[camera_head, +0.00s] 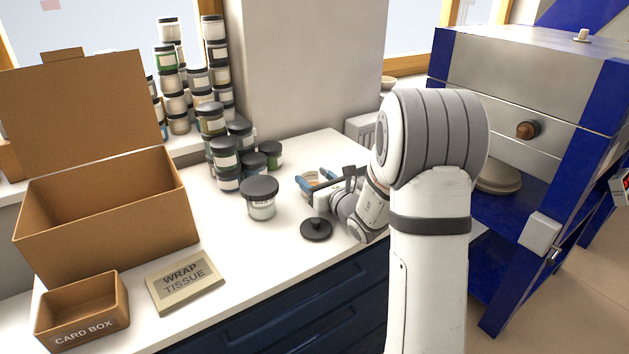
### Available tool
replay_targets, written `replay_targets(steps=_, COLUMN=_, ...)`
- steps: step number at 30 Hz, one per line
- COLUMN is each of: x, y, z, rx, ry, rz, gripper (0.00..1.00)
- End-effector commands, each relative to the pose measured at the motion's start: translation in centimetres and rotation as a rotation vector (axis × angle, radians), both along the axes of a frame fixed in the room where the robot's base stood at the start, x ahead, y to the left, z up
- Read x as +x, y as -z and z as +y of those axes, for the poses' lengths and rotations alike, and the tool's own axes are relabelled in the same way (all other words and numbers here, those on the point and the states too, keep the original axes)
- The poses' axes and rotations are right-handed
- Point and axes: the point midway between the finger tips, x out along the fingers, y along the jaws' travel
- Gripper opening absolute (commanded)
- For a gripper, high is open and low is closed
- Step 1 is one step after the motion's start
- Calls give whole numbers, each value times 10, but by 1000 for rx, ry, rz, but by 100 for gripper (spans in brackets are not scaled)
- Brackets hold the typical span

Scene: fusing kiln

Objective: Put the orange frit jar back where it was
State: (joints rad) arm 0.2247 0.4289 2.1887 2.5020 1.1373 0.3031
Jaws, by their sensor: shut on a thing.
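My gripper (315,181) is low over the white counter, its blue fingertips closed around the sides of a small jar. An orange patch of this jar, the orange frit jar (313,178), shows between the fingertips. The rest of it is hidden by the gripper and wrist, so I cannot tell whether its base touches the counter. A black lid with a knob (316,229) lies on the counter in front of my gripper, apart from it.
A larger black-lidded jar (261,205) stands left of my gripper, with several dark-lidded jars (225,160) behind it. A wrap tissue pack (185,282), a small card box (82,310) and a big open carton (110,225) are at left. A blue-and-grey kiln (510,95) stands at right.

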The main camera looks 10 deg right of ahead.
Motion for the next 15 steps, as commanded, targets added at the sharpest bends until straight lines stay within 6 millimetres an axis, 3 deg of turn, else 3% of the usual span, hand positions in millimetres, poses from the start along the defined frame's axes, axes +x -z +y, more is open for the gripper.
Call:
replay_targets(steps=8, x=0, y=2, z=0, rx=0, ry=0, rz=-2, gripper=31)
replay_targets(steps=9, x=0, y=2, z=0, rx=-1, ry=0, rz=-1, gripper=59)
replay_targets(steps=15, x=0, y=1, z=0, rx=0, ry=0, rz=-1, gripper=76)
